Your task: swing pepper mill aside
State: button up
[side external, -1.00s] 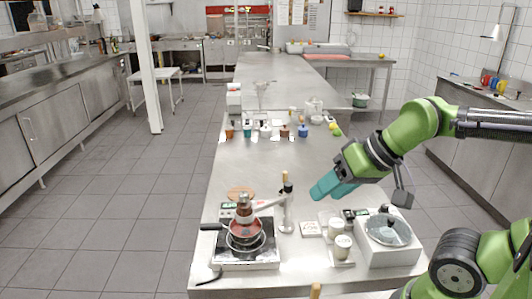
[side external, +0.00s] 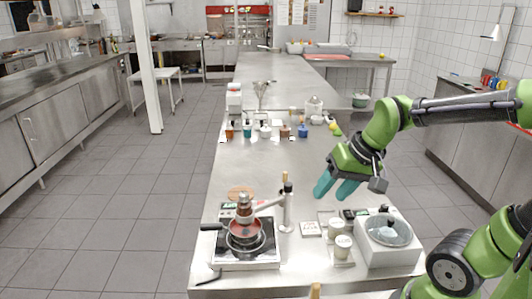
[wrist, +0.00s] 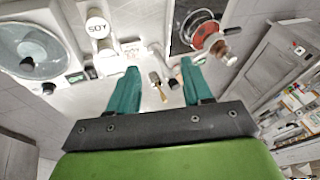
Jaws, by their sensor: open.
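The pepper mill (side external: 244,208), brown-red with a pale band, is held above a small pan (side external: 245,230) by a pale horizontal arm. That arm runs to an upright metal post (side external: 287,208) with a wooden knob on top. In the wrist view the mill (wrist: 221,46) shows at upper right beside the round red pan (wrist: 204,36). My gripper (side external: 335,190) has two teal fingers, apart and empty, in the air right of the post. In the wrist view my gripper (wrist: 160,68) has a wooden-tipped piece between its fingers in the picture; contact is not visible.
The pan sits on a hot plate (side external: 225,262) at the bench's front left. Lidded jars (side external: 342,247) and a white appliance with a glass lid (side external: 388,240) stand at front right. Several small bottles (side external: 265,131) line the far part. The bench middle is clear.

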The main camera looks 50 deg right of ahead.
jog(key=w+d+f+m+g+y, duration=0.3)
jog(key=w+d+f+m+y, duration=0.1)
jog(key=d+f+m+y, duration=0.75)
jog(key=m+t+y, duration=0.4)
jog(key=m+t, duration=0.1)
jog(key=t, duration=0.1)
send_near(288, 184)
jog(key=shift+h, duration=0.25)
jog(key=x, duration=1)
jog(key=shift+s, duration=0.1)
grip_shut()
